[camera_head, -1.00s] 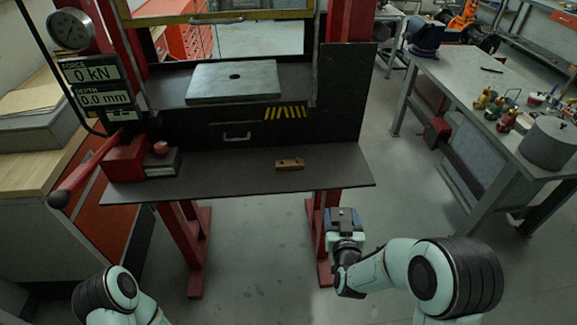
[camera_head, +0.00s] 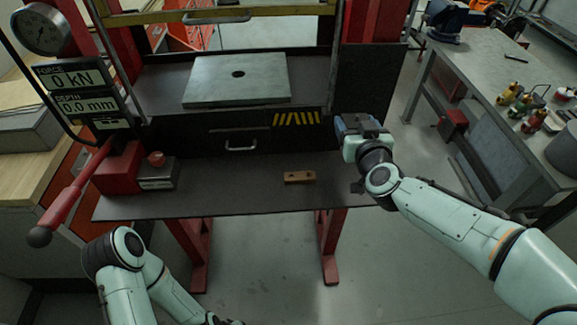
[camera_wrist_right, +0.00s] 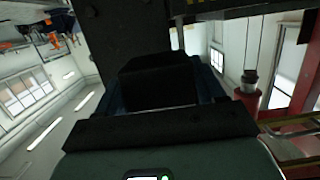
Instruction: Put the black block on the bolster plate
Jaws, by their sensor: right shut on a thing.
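The bolster plate (camera_head: 262,88) is a flat grey square plate with a dark hole in its middle, lying on the press bed in the head view. My right gripper (camera_head: 358,125) is right of the press bed, at about the height of the striped edge and apart from the plate. In the right wrist view it is shut on the black block (camera_wrist_right: 160,80), which sits between its blue-edged fingers. In the head view the block is hard to make out against the dark gripper. My left arm shows at lower left; its fingers are out of view.
A small brown wooden piece (camera_head: 300,178) with dark holes lies on the lower dark shelf (camera_head: 235,200). A red lever (camera_head: 75,195) and gauge stand at left. The press's red upright (camera_head: 372,25) rises behind my right gripper. The plate's top is clear.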

